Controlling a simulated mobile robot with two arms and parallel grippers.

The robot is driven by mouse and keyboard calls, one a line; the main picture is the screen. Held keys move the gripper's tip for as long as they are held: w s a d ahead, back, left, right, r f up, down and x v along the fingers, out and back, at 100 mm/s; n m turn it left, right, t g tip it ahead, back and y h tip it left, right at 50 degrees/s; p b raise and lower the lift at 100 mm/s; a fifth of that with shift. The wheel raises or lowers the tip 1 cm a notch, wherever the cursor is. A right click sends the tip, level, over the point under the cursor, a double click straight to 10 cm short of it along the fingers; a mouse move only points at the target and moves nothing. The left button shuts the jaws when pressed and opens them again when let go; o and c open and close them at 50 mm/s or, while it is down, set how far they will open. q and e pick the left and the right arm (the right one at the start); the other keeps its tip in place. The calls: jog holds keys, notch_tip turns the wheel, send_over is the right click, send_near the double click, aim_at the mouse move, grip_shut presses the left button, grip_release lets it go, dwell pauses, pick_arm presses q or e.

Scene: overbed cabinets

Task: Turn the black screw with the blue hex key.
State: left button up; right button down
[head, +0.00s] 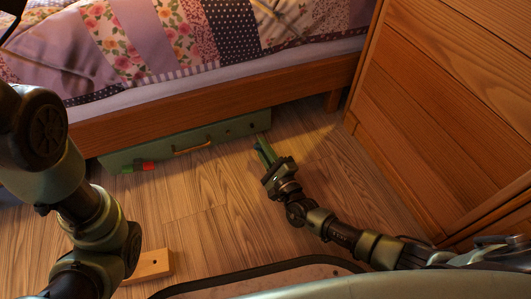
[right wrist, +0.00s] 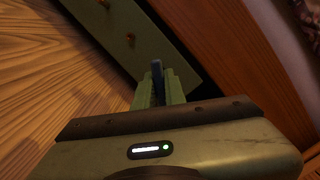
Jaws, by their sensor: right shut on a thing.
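My right gripper (head: 264,152) is low over the floor, in front of the green case under the bed. Its green fingers are shut on a slim dark-blue piece, which I take to be the blue hex key (right wrist: 157,68). Only its end shows between the fingertips in the right wrist view; the rest is hidden by the gripper. A wooden block (head: 153,264) lies on the floor at lower left, partly behind my left arm, with a small dark spot on top. I cannot tell whether that is the black screw. My left gripper is out of view.
The green case (head: 178,147) with a tan handle lies under the wooden bed (head: 215,105). A wooden cabinet (head: 440,120) stands at the right. The plank floor (head: 205,190) between block and gripper is clear.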

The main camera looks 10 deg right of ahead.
aim_at(252, 126)
jog(key=shift+w+a+r, duration=0.1)
jog(key=shift+w, duration=0.45)
jog(key=shift+w+r+n+p, duration=0.2)
jog(key=shift+n+p, duration=0.1)
jog(key=shift+p, duration=0.1)
jog(key=n+g+p, duration=0.1)
jog(key=n+p, duration=0.6)
jog(key=n, duration=0.2)
jog(key=n+p, duration=0.2)
jog(key=n, duration=0.1)
jog(key=shift+g+h, duration=0.3)
jog(key=shift+g, duration=0.1)
jog(key=shift+f+n+p, duration=0.2)
jog(key=shift+n+p, duration=0.3)
jog(key=shift+n, duration=0.5)
jog(key=shift+b+x, duration=0.55)
jog(key=shift+x, duration=0.3)
